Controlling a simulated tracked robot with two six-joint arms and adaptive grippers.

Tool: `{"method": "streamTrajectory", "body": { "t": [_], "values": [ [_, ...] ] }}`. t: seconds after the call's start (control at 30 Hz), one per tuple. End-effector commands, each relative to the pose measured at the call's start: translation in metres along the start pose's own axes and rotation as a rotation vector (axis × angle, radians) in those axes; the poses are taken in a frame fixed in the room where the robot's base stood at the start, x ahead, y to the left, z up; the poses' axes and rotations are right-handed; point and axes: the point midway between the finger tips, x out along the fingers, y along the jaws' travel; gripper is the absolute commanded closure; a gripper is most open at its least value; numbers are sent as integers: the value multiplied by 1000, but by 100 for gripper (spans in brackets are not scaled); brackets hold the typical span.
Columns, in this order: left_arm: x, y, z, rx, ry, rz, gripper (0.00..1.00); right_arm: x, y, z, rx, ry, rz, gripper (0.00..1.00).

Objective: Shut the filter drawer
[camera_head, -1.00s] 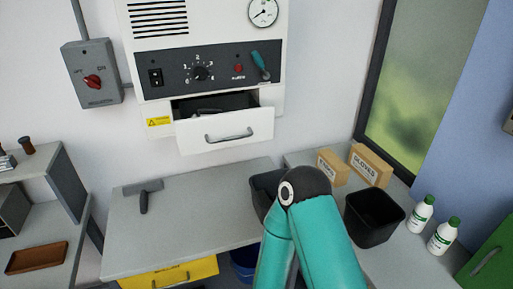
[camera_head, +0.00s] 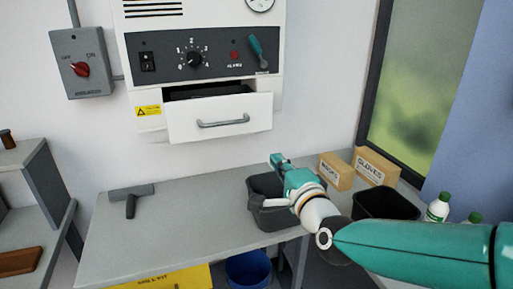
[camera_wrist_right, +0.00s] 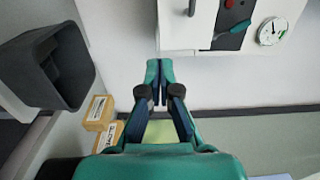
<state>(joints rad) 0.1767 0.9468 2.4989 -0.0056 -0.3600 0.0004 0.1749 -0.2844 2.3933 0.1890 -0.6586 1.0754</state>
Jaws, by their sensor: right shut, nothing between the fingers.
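The filter drawer (camera_head: 221,119) is the white-fronted drawer with a grey bar handle (camera_head: 223,122), in the lower part of the white wall unit (camera_head: 205,17). It stands pulled out, with its dark inside showing above the front. My right gripper (camera_head: 277,160) is below and to the right of the drawer, above the bench near a dark bin, apart from the drawer. In the right wrist view the fingers (camera_wrist_right: 159,66) are together with nothing between them. My left gripper is not in view.
A dark bin (camera_head: 262,212) stands beneath my right gripper, and it also shows in the right wrist view (camera_wrist_right: 70,85). Two cardboard boxes (camera_head: 375,166) and another black bin (camera_head: 385,204) stand to the right. A squeegee-like tool (camera_head: 130,195) lies on the bench (camera_head: 185,225).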

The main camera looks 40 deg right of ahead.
Motion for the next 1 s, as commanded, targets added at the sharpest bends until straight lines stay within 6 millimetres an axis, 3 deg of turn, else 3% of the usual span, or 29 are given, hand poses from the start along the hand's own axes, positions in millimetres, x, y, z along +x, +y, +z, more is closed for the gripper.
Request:
{"method": "streamTrajectory", "body": {
  "t": [0.27, 0.7, 1.0],
  "values": [
    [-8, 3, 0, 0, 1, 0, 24, 32, 1, 1, -2, -1, 9, 100],
    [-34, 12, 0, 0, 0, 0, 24, 117, 1, 2, -3, -3, 9, 100],
    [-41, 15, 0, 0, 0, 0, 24, 139, 3, 2, -2, -3, 6, 100]
  ]
}}
